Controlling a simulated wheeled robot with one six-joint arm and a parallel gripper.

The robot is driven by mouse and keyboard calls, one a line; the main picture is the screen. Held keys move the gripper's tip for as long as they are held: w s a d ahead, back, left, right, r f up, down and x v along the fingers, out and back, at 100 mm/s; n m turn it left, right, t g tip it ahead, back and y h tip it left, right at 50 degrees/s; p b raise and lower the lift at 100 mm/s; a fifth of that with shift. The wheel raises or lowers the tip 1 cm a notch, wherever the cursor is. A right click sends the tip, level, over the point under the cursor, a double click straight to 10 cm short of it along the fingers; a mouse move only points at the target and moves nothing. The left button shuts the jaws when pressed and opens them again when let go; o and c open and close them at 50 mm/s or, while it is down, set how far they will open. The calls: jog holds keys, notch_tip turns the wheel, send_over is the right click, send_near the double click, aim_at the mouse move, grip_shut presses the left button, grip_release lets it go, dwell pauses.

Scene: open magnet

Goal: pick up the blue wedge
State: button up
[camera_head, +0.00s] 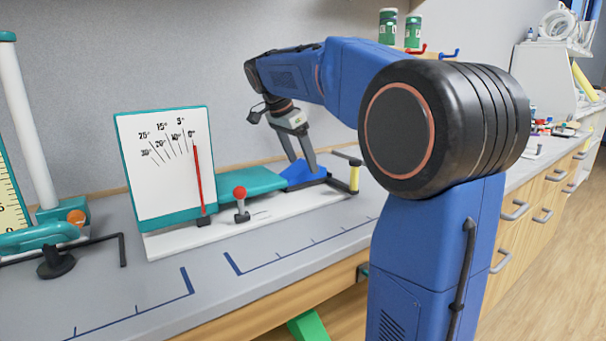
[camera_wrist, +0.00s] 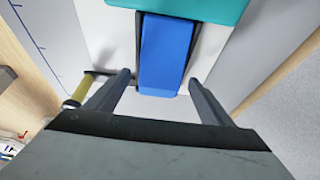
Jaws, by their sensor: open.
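The blue wedge (camera_head: 304,174) lies at the right end of the white base of the angle-scale apparatus, by the end of the teal plank (camera_head: 245,182). In the wrist view the wedge (camera_wrist: 165,52) is a long blue block between dark side rails, its upper end meeting the teal plank (camera_wrist: 205,8). My gripper (camera_head: 306,170) points down at the wedge in the head view. In the wrist view my gripper (camera_wrist: 160,80) is open, with one finger to each side of the wedge's near end. Nothing is held.
The white scale board (camera_head: 165,160) with a red pointer stands left of the wedge. A red-knobbed lever (camera_head: 240,195) is in front of the plank. A yellow-handled bar (camera_head: 354,178) is close to the right of my gripper. The front counter strip is mostly clear.

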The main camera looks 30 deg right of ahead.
jog(key=shift+x, duration=1)
jog(key=c, duration=1.1)
jog(key=shift+r, duration=0.1)
